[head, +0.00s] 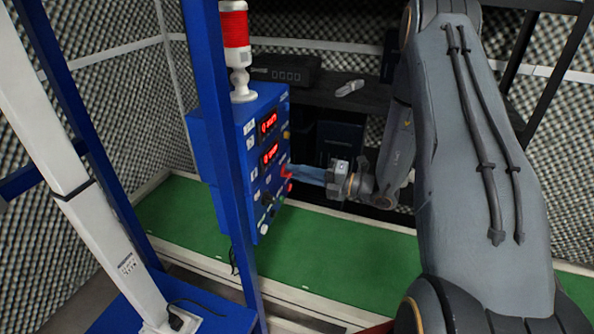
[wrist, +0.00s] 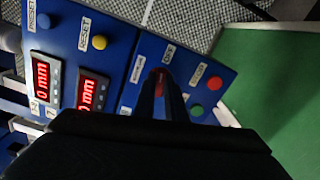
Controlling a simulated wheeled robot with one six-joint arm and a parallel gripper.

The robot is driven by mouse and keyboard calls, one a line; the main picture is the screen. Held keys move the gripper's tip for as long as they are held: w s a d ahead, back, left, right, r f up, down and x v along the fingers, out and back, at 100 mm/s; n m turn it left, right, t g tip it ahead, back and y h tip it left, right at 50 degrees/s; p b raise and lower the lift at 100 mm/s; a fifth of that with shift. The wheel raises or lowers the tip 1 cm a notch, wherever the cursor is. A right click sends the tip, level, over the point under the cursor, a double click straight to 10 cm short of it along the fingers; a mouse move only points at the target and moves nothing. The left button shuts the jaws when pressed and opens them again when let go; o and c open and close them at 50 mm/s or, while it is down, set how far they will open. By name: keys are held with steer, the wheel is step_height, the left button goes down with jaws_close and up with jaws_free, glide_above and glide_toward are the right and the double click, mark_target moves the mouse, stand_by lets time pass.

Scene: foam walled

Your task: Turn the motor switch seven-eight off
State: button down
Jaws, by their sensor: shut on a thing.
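A blue control box (head: 262,120) stands on the left in the head view. Its panel (wrist: 128,52) fills the upper middle of the wrist view. A red switch knob (wrist: 160,75) sits between white labels on the panel; one label (wrist: 168,53) appears to read OFF. My gripper (wrist: 162,92) is shut on this red switch, its two narrow fingers on either side of it. In the head view my gripper (head: 290,171) reaches the panel from the right. The fingers hide much of the knob, so its exact angle is unclear.
A red button (wrist: 214,83) and a green button (wrist: 197,110) lie close right of the fingers. Red displays (wrist: 41,74) and a yellow button (wrist: 99,42) are left. A blue post (head: 220,130) stands before the box.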

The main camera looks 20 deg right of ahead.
steer(key=shift+m, duration=1.3)
steer(key=c, duration=1.8)
jaws_free()
steer(key=shift+d, duration=0.1)
steer(key=b+v, duration=0.1)
steer(key=v, duration=0.6)
steer(key=shift+s+d, duration=0.25)
